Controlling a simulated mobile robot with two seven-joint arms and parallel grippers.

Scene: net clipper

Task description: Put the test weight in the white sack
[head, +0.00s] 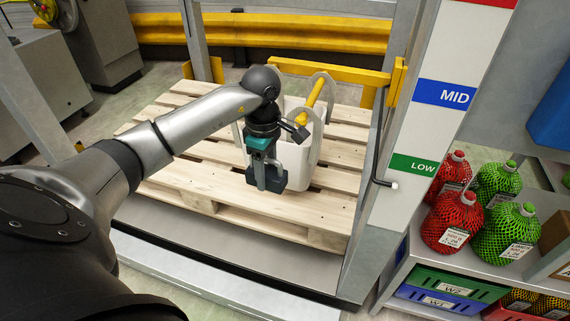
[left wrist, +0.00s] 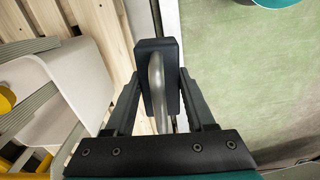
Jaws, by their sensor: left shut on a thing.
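The test weight (head: 279,184) is a dark block with a grey loop handle. In the left wrist view the test weight (left wrist: 172,52) is between my fingers, which are shut on its handle. My left gripper (head: 265,172) holds it in front of the white sack (head: 308,171), toward the pallet's near edge. I cannot tell how far above the pallet it is. The white sack is open-topped, with grey strap loops and a yellow bar at its top. In the left wrist view the sack (left wrist: 75,75) is to the left of the weight. My right gripper is not in view.
The sack stands on a wooden pallet (head: 190,180) between metal posts. A post with MID and LOW labels (head: 420,120) stands to the right. Yellow rails (head: 335,73) run behind. Red and green netted bags (head: 453,222) and crates (head: 445,290) are at the right.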

